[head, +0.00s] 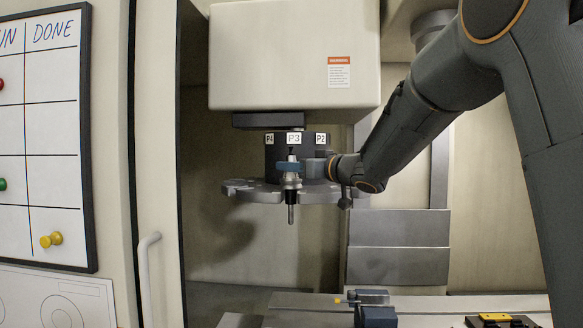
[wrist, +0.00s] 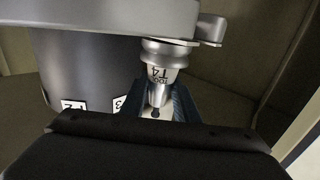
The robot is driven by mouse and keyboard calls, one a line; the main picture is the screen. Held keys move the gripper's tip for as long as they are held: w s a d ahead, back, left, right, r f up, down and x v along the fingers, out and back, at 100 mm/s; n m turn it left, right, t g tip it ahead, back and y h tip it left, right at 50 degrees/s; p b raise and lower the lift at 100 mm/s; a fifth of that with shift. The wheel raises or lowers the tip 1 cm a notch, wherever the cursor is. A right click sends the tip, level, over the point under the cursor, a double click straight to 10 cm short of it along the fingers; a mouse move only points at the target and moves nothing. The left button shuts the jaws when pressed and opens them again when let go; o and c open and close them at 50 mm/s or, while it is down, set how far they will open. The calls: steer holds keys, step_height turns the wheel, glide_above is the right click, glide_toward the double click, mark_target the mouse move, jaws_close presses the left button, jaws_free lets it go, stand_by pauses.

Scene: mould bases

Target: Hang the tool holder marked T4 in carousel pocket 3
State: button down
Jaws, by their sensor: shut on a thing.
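The tool holder marked T4 (wrist: 157,74) is between the jaws of my gripper (wrist: 159,100) in the wrist view, its label upside down there. In the head view the tool holder (head: 291,184) hangs upright, its dark shank and silver tip pointing down. My gripper (head: 290,166) is shut on its upper part, reaching in from the right. The carousel (head: 250,190) has a grey notched disc and a dark drum labelled P4, P3 and P2. The holder is in front of the P3 label (head: 294,139), at the disc's front edge. I cannot tell whether it is seated in the pocket.
A white machine housing (head: 295,55) hangs above the carousel. Below are a vise-like block (head: 372,312) and a dark block with a yellow top (head: 495,317). A door handle (head: 148,275) and whiteboard (head: 45,130) are at left. Space under the disc is clear.

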steer(key=shift+f, duration=0.3)
stand_by(0.9)
steer(key=c, duration=1.4)
jaws_free()
steer(key=shift+o, duration=0.6)
steer(key=shift+f, duration=0.3)
steer(key=b+v, duration=0.2)
steer(key=v, duration=0.6)
steer(key=shift+r, duration=0.2)
